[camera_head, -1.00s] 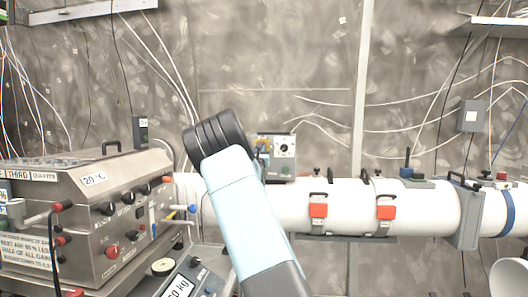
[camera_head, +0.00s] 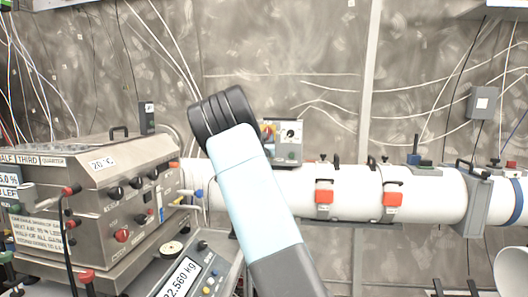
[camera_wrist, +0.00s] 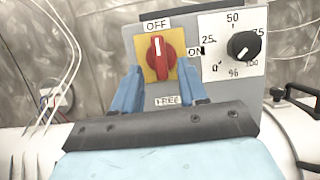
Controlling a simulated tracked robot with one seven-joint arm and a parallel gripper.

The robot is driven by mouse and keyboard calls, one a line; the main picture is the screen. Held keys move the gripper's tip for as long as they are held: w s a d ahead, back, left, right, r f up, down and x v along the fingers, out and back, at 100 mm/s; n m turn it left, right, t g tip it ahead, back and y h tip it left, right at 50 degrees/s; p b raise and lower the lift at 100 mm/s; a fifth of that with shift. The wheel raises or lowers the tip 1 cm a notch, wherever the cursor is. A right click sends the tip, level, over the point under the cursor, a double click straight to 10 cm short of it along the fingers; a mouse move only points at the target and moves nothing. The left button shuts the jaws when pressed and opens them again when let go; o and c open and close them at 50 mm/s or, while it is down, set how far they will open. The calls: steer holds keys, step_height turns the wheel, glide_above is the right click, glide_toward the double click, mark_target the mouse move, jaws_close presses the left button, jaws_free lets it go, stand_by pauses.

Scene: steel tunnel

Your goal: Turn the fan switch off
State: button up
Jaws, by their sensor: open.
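The fan switch is a red rotary knob (camera_wrist: 157,57) on a yellow plate. OFF is printed above it and ON to its right. In the wrist view its handle stands upright with the white mark at the top, towards OFF. In the head view the yellow and red switch (camera_head: 267,130) shows on the small grey control box (camera_head: 285,157), beside my arm. My gripper (camera_wrist: 160,67) is open, with one blue finger low on each side of the knob. The fingers look apart from the knob; their depth is hard to tell. The gripper is not visible in the head view.
A black dial (camera_wrist: 243,45) with a percent scale sits right of the switch. The box is by a white pipe (camera_head: 350,190) with red latches. A steel machine (camera_head: 110,195) with knobs and a scale (camera_head: 185,280) stand at the left. Cables hang along the wall.

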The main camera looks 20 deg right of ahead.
steer(key=v, duration=1)
steer(key=shift+s+f, duration=0.15)
steer(key=shift+s, duration=0.05)
steer(key=s+d+r+m+g+h, duration=0.2)
steer(key=s+d+m+g+h, duration=0.35)
steer(key=s+m+g, duration=0.4)
steer(key=s+d+f+m+g+y, duration=0.15)
steer(key=s+m+g+y, duration=0.3)
steer(key=s+m, duration=0.9)
steer(key=s+a+f+m+y, duration=0.2)
steer(key=s+a+y, duration=0.4)
steer(key=s+a, duration=0.7)
steer(key=s+a+f+m+t+y, duration=0.1)
steer(key=s+a+f+m+y, duration=0.2)
steer(key=s+a+y, duration=0.4)
steer(key=s+a+m, duration=0.1)
steer(key=s+a, duration=0.4)
steer(key=a, duration=0.2)
steer(key=shift+s+f+y, duration=0.2)
steer(key=shift+s+y, duration=0.1)
steer(key=shift+s, duration=0.05)
